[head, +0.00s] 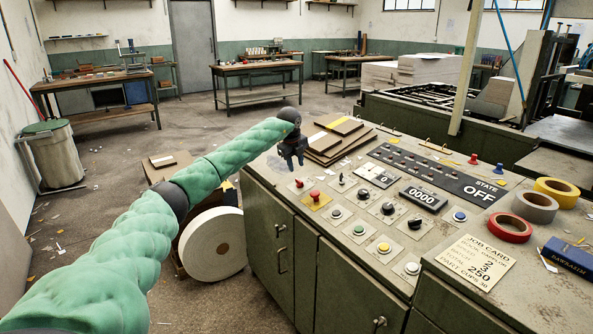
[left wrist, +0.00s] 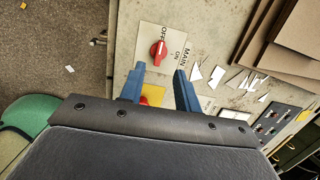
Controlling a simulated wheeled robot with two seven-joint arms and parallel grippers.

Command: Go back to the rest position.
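My left gripper (head: 292,163) hangs over the left end of the control panel (head: 395,262), fingers pointing down. In the left wrist view its two blue fingers (left wrist: 160,70) are apart with nothing held between them. The red main switch (left wrist: 158,50) lies just beyond the fingertips, its white mark toward OFF; it also shows in the head view (head: 299,183). A red button on a yellow plate (head: 316,198) is beside it, partly hidden by the gripper in the left wrist view (left wrist: 153,94). My right gripper is not in view.
Brown boards (head: 338,137) lie on the panel's far left. The state display (head: 478,194) reads OFF, and the counter (head: 423,197) 0000. Tape rolls (head: 509,228) and a job card (head: 473,262) are at right. A large white roll (head: 211,245) stands on the floor below my left arm.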

